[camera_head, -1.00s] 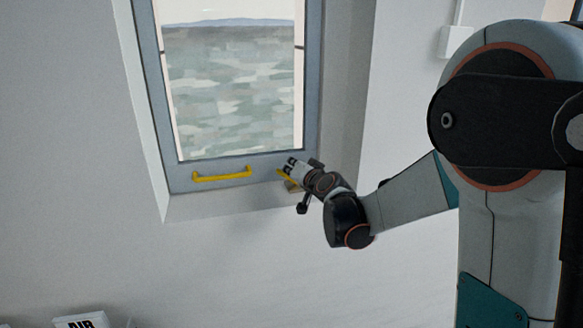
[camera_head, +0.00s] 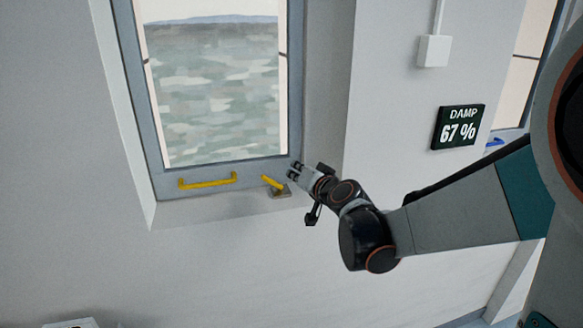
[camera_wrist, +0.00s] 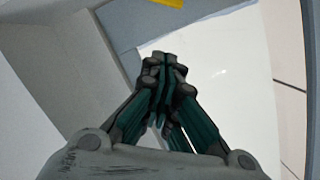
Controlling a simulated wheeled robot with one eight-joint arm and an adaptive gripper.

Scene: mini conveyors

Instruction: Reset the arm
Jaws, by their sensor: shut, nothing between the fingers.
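My gripper (camera_head: 294,170) is at the right end of my arm's reach beside the window's lower right corner in the head view. It is just right of a short yellow handle (camera_head: 272,182) on a grey base, with a small gap between them. In the wrist view my gripper (camera_wrist: 163,65) has its fingers together with nothing between them. A piece of yellow (camera_wrist: 168,3) shows at the top edge of the wrist view.
A grey-framed window (camera_head: 160,185) is set in the white wall, with a yellow bar handle (camera_head: 207,181) on its lower rail. A dark sign (camera_head: 458,127) reading "DAMP 67 %" and a white box (camera_head: 433,51) are on the wall at right. Free space lies below the sill.

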